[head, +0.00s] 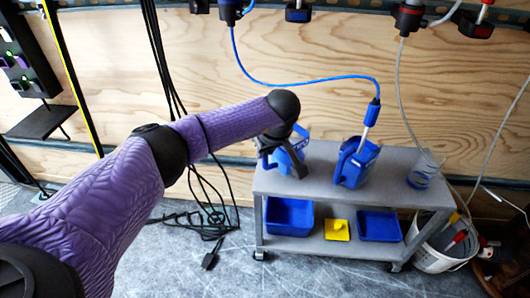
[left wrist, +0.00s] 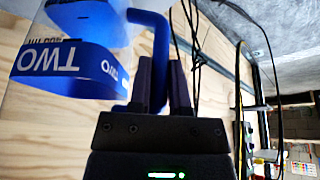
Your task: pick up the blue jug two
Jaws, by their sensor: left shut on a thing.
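The blue jug two (left wrist: 70,62) fills the upper left of the left wrist view. It is clear, with a blue band reading TWO upside down and a blue handle. My left gripper (left wrist: 163,75) is shut on that handle. In the head view, the left gripper (head: 280,158) is at the left end of the grey cart (head: 395,183) and partly hides the jug (head: 293,154). I cannot tell whether the jug touches the cart top. My right gripper is not in view.
Another blue jug (head: 355,165) stands mid-cart with a blue hose (head: 310,84) leading to its wand. A clear container (head: 424,172) is at the right. The lower shelf holds blue bins (head: 290,216) and a yellow piece (head: 337,230). A white bucket (head: 440,250) stands beside the cart.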

